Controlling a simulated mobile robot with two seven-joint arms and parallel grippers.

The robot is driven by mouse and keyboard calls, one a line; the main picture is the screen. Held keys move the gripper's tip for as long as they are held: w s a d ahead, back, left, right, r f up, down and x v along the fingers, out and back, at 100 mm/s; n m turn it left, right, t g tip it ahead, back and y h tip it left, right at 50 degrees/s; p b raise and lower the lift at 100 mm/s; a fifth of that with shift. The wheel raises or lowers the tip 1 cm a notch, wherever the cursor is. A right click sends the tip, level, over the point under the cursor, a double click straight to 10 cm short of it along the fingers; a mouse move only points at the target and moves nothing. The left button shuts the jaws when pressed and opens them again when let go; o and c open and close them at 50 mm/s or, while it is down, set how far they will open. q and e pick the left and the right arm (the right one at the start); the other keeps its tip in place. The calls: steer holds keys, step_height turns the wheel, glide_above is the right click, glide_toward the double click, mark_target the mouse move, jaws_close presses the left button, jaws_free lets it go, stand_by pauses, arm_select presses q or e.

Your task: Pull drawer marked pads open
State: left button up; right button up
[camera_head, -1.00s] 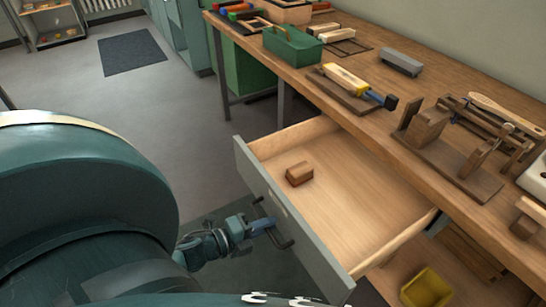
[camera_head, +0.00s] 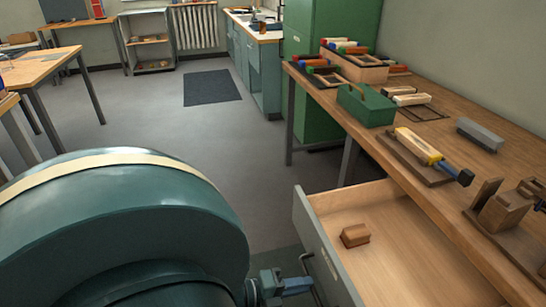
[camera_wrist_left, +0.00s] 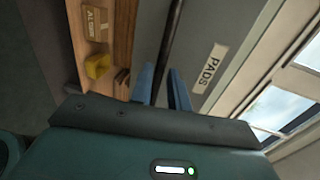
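The drawer (camera_head: 410,240) under the workbench stands pulled out, with a small brown wooden block (camera_head: 355,235) inside. Its grey front (camera_head: 322,245) carries a white label (camera_wrist_left: 209,69) reading PADS in the left wrist view. A dark bar handle (camera_wrist_left: 172,35) runs along the front. My left gripper (camera_wrist_left: 160,75) has its blue fingers on either side of this bar and looks shut on it. In the head view the left gripper (camera_head: 297,284) is at the handle, partly cut off by the bottom edge. My right gripper is not in view.
The workbench (camera_head: 455,195) holds a green caddy (camera_head: 367,106), a yellow-and-blue tool (camera_head: 425,150) on a board, a grey block (camera_head: 480,134) and wooden fixtures. A yellow bin (camera_wrist_left: 97,66) shows in the left wrist view. The floor left of the bench is clear.

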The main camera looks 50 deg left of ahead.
arm_select(q)
steer(key=v, duration=1)
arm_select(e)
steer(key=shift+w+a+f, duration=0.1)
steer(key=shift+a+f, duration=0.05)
